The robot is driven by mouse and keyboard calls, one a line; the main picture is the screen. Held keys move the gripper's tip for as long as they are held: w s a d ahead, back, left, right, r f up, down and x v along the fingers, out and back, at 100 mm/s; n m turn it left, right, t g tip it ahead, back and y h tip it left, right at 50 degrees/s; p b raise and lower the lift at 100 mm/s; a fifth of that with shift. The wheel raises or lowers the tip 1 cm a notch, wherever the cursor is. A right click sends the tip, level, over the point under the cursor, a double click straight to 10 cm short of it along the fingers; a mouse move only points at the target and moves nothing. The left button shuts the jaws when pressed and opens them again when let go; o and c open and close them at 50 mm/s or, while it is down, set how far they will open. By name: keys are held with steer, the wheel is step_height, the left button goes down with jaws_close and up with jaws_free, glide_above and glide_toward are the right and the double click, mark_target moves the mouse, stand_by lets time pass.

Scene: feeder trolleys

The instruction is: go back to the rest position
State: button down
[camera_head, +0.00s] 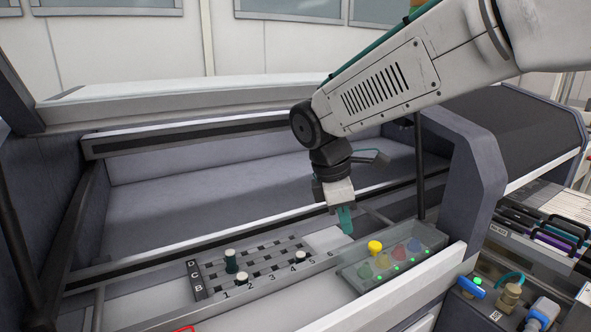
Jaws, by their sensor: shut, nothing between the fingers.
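My gripper (346,221) hangs below my arm, pointing down, with its teal fingers shut and nothing between them. It is above the machine's front deck, between the lettered and numbered plate (200,279) on the left and the lamp panel (432,238) on the right. It looks apart from both. The rest position itself is not marked in view.
Pale-topped pegs, one dark and tall (231,262), stand in the plate. A yellow button (375,247) rises from the panel beside green, red and blue ones. A dark upright post (419,165) stands right of my gripper. Blue-handled parts (472,287) sit lower right.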

steer(key=s+d+m+y, duration=0.1)
steer(key=s+d+m, duration=0.3)
steer(key=s, duration=0.4)
steer(key=s+d+m+y, duration=0.1)
steer(key=s+d+m, duration=0.4)
steer(key=s+m, duration=0.2)
steer(key=s+d+m+t+y, duration=0.1)
steer(key=s+d+m, duration=0.4)
steer(key=s, duration=0.4)
steer(key=shift+s+d+r+m, duration=0.15)
steer(key=shift+d+r+m, duration=0.1)
steer(key=shift+m, duration=0.35)
